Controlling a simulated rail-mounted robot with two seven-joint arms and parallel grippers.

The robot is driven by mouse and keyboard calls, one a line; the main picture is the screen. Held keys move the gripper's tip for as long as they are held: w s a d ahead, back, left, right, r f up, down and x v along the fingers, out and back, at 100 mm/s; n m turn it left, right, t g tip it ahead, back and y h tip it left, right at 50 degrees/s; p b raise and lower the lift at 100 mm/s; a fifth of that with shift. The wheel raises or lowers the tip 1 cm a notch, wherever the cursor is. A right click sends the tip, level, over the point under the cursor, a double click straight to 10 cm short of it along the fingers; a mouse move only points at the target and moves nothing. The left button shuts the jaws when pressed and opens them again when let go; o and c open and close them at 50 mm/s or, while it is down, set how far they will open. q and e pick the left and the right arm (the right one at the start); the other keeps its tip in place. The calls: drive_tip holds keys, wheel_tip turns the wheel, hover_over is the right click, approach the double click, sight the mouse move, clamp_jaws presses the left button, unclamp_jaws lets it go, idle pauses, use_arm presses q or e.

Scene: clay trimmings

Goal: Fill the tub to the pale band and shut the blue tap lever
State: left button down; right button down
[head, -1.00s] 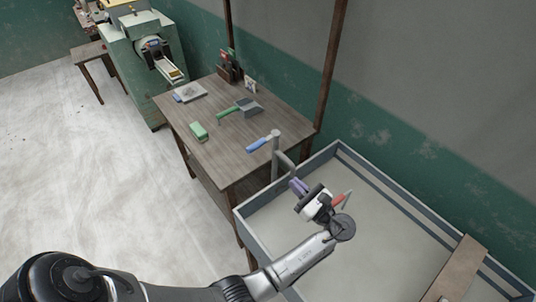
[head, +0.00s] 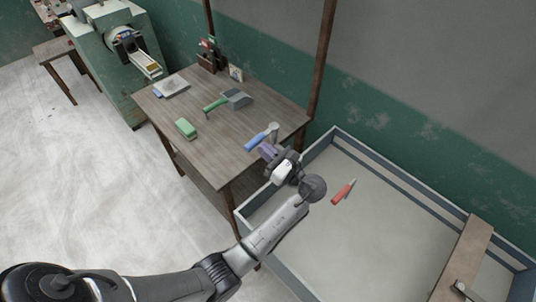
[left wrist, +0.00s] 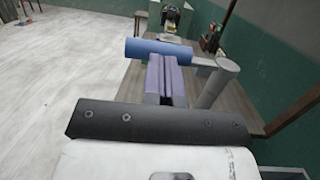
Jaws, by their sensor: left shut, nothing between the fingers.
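The tub (head: 240,226) has blue-grey walls and stands at the right of the head view. A pale band (head: 400,179) runs along its far inner wall. A smooth grey-beige surface lies below the band; I cannot tell its depth. The blue tap lever (head: 256,142) is beside the grey tap post (head: 273,130) at the table's corner. In the left wrist view the lever (left wrist: 158,49) lies crosswise beyond my fingers, with the post (left wrist: 219,80) to their right. My left gripper (head: 266,150) is shut and empty, close to the lever; contact is unclear. The spout is mostly hidden.
A red-handled tool (head: 342,193) lies within the tub. A brown plank (head: 465,255) crosses its right end. The wooden table (head: 200,140) holds a green brush (head: 185,128), a green-handled scoop (head: 215,106) and a tray (head: 171,87).

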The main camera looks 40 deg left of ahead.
use_arm(q)
drive_tip(key=shift+a+r, duration=0.1)
drive_tip(key=shift+a, duration=0.2)
use_arm(e)
drive_tip(key=shift+a+f, duration=0.1)
drive_tip(key=shift+d, duration=0.2)
use_arm(q)
drive_tip(key=t+p, duration=0.1)
drive_tip(key=a+m+p, duration=0.1)
drive_tip(key=shift+s+r+t+p, duration=0.1)
drive_tip(key=shift+r+t+p, duration=0.2)
drive_tip(key=shift+t, duration=0.1)
drive_tip(key=shift+a+f+t, duration=0.2)
drive_tip(key=shift+f+t, duration=0.1)
use_arm(e)
drive_tip(key=r, duration=0.3)
drive_tip(key=shift+d+r, duration=0.2)
use_arm(q)
drive_tip(key=shift+p, duration=0.3)
use_arm(e)
drive_tip(key=shift+a, duration=0.1)
